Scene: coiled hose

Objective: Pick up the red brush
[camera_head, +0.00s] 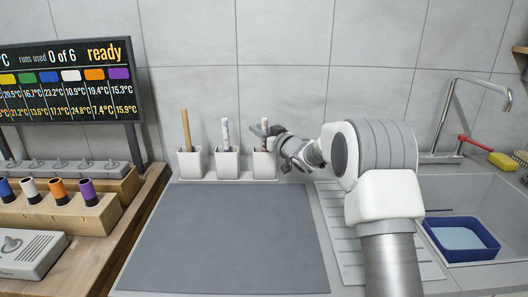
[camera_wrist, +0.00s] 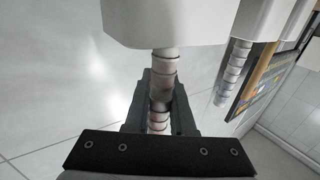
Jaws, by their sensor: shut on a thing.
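My gripper (camera_head: 270,132) is at the right-hand white cup on the counter, shut on the banded handle (camera_head: 264,122) that stands in it. In the wrist view my gripper (camera_wrist: 160,98) has its dark fingers on either side of this handle (camera_wrist: 163,65), which has whitish and brownish-red bands. The handle's far end is hidden inside the white cup (camera_wrist: 170,22), so I cannot see bristles. A red, long thing (camera_head: 477,146) lies at the sink's back edge, apart from my gripper.
Two more white cups stand to the left, one with a wooden handle (camera_head: 186,128), one with a pale banded handle (camera_head: 225,132). A grey mat (camera_head: 225,235) lies clear in front. A sink with a blue tub (camera_head: 460,240) is at right, a yellow sponge (camera_head: 502,161) behind it.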

